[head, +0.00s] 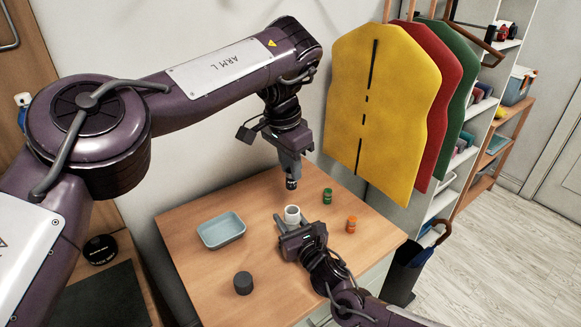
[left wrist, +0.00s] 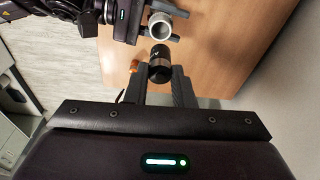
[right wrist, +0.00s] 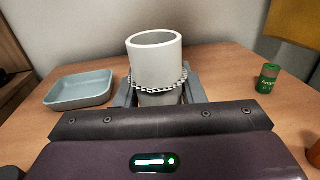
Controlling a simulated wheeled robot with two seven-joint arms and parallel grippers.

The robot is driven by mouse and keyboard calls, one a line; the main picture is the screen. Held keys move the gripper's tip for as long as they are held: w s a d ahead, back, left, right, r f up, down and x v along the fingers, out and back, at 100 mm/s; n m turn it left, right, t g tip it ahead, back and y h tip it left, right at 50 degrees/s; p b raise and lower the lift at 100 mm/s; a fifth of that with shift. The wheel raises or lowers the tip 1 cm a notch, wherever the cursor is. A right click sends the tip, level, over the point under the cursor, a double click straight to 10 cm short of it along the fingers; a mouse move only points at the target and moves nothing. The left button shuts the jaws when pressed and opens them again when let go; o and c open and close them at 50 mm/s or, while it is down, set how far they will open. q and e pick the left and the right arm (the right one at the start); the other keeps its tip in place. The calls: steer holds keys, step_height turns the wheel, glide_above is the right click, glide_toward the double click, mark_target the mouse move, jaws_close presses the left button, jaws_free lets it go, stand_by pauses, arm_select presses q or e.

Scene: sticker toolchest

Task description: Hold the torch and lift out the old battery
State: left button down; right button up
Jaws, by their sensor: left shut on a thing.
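The torch (head: 292,214) is a white open-topped tube standing upright on the table; its open mouth faces up in the right wrist view (right wrist: 155,62). My right gripper (right wrist: 158,96) has a finger on each side of the torch, low on its body, and is shut on it. My left gripper (head: 290,174) is shut on a dark battery (head: 291,184) and holds it above the torch. In the left wrist view the black battery (left wrist: 160,66) sits between the fingertips, clear of the torch mouth (left wrist: 160,26).
A blue-grey tray (head: 222,231) lies left of the torch, empty. A dark round cap (head: 243,283) lies near the front. A green battery (head: 327,196) and an orange one (head: 351,225) stand to the right. Aprons (head: 385,100) hang behind the table (head: 190,270).

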steer(key=o, duration=0.4)
